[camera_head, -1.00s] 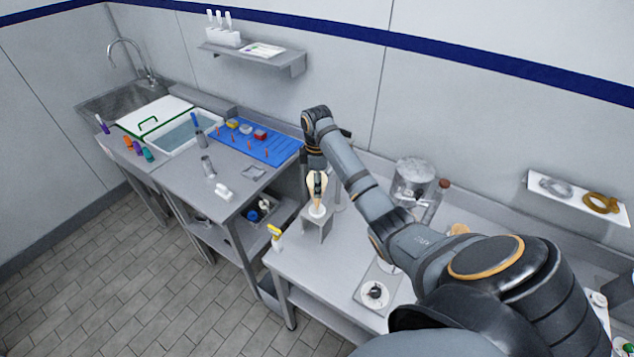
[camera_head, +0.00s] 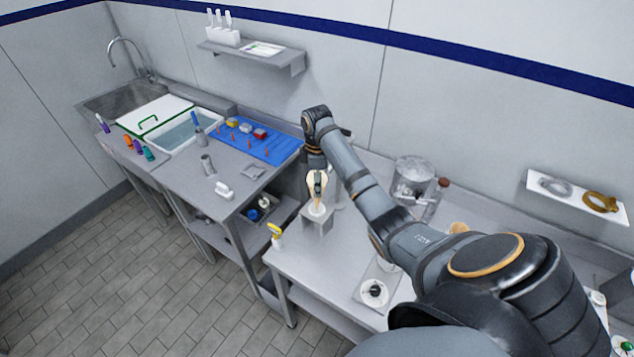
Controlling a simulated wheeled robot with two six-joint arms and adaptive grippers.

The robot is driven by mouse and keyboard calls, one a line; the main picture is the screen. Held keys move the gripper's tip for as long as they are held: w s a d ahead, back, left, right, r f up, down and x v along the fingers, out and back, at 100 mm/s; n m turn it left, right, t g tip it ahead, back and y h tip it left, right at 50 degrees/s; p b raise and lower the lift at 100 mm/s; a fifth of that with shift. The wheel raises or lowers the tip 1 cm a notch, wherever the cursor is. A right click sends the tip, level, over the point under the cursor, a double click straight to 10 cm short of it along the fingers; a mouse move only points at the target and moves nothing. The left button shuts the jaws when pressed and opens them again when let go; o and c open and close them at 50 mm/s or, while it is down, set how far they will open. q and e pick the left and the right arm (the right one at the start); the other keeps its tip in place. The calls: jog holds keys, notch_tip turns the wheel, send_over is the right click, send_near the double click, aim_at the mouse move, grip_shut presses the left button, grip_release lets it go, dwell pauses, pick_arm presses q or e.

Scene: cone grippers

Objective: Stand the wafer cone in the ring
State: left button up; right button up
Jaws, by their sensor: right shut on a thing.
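The wafer cone (camera_head: 314,201) is pale tan and small in the head view. My right gripper (camera_head: 317,184) is shut on it and points down over a small grey stand (camera_head: 317,224). A white ring (camera_head: 317,210) shows on top of this stand. The cone's lower end is at the ring. The gripper hides part of the cone, and I cannot tell whether the cone sits inside the ring or just above it. My left gripper is not in view.
A yellow-and-white spray bottle (camera_head: 276,236) stands left of the stand at the table's edge. A metal canister (camera_head: 412,178) and a brown-capped bottle (camera_head: 436,195) stand behind my right arm. A scale (camera_head: 374,291) is at the front. A blue mat (camera_head: 248,139) lies on the left table.

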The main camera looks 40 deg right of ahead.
aim_at(317, 200)
jog(key=shift+f+b, duration=0.65)
jog(key=shift+f, duration=1.7)
jog(key=shift+f+b, duration=0.9)
jog(key=shift+f, duration=1.45)
jog(key=o, duration=0.8)
jog(key=shift+o, duration=0.2)
jog(key=shift+r, duration=0.1)
jog(key=shift+r, duration=0.3)
notch_tip(317, 200, up, 7)
jog(key=shift+f, duration=0.15)
